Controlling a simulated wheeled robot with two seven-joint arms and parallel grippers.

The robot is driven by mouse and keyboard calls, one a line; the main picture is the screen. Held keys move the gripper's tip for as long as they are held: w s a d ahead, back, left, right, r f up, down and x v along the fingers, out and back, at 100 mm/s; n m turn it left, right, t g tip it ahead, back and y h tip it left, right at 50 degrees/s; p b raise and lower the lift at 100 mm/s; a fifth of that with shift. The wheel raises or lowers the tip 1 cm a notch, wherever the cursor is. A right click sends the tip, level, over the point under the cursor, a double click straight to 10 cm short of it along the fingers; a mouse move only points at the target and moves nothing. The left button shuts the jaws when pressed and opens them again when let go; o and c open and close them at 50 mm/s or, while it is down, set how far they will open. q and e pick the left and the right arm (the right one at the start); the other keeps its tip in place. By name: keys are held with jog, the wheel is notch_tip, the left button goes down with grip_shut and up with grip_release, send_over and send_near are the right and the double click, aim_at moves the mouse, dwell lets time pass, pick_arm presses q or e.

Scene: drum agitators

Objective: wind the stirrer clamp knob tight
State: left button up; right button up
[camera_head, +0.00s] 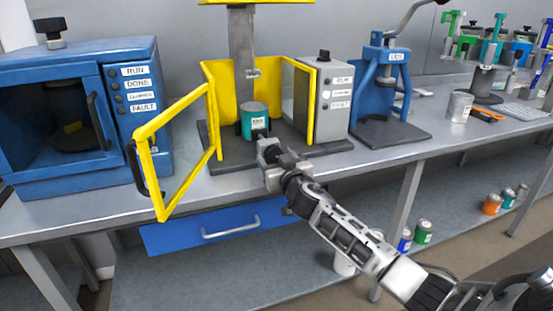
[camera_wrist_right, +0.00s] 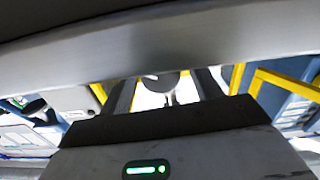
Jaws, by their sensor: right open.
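The stirrer stands on the bench inside an open yellow guard (camera_head: 208,105), with a grey column (camera_head: 242,50) at its back. A small metal fitting (camera_head: 253,74) sticks out from the column; I cannot tell whether it is the clamp knob. A teal can (camera_head: 249,122) with a white label stands at the column's foot. My right gripper (camera_head: 260,138) is open in front of the can's lower part and hides some of it. In the right wrist view a dark rounded part (camera_wrist_right: 163,83) shows between the open fingers, apparently ungripped. My left gripper is out of view.
The yellow guard door (camera_head: 143,170) is swung out towards me on the left. A grey control box (camera_head: 326,100) stands right of the guard, then a blue press (camera_head: 383,95). A blue oven-like machine (camera_head: 75,170) fills the left. A blue drawer (camera_head: 215,232) hangs below the bench.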

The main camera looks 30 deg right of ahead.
jog(key=c, duration=1)
jog(key=shift+f+m+b, duration=0.1)
jog(key=shift+m+b, duration=0.2)
jog(key=shift+m, duration=1.7)
jog(key=o, duration=1)
jog(key=shift+s, duration=0.1)
jog(key=v, duration=1.6)
